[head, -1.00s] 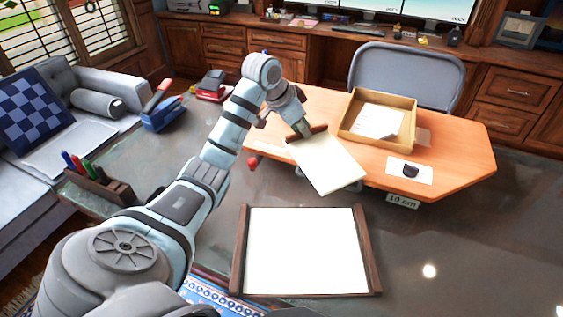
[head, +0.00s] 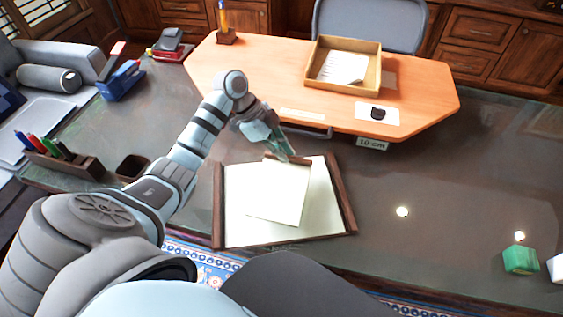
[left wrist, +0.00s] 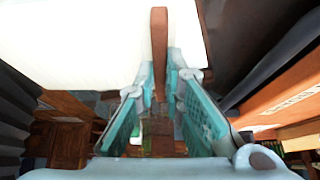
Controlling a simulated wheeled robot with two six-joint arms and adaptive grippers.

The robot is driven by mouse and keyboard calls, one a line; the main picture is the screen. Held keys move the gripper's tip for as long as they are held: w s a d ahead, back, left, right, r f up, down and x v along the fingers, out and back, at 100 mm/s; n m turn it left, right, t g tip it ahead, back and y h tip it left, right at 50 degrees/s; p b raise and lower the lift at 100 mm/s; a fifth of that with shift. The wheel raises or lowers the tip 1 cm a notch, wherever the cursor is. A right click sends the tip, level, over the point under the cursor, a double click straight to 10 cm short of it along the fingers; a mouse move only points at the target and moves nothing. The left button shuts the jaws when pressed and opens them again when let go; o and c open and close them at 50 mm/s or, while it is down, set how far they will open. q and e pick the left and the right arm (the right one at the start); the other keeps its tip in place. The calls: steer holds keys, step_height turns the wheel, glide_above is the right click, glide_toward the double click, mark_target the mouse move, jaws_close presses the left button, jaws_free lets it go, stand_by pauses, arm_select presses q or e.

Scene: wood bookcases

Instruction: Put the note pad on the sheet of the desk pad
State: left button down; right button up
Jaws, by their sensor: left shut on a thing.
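The note pad (head: 278,198), cream with a brown binding strip along its far edge, is over the desk pad's white sheet (head: 243,215). It lies within the sheet's outline as seen from above, turned slightly. I cannot tell whether it touches the sheet. The desk pad has dark brown side rails (head: 342,195). My left gripper (head: 284,154) is shut on the note pad's binding strip at the far edge. In the left wrist view the brown strip (left wrist: 159,45) stands between the fingers (left wrist: 160,78), with the pale pad (left wrist: 75,30) beyond. My right gripper is not in view.
An orange raised desk (head: 270,85) with a tray of papers (head: 342,62) stands behind. A pen holder (head: 65,158) and a dark cup (head: 132,167) are on the left. A green block (head: 520,260) is at lower right.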

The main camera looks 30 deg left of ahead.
arm_select(q)
step_height(320, 180, down, 4)
steer(key=shift+f+b, duration=0.1)
steer(key=shift+b, duration=0.3)
steer(key=c, duration=1.7)
jaws_free()
steer(key=p+v, duration=0.2)
steer(key=v, duration=1)
steer(key=shift+s, duration=0.1)
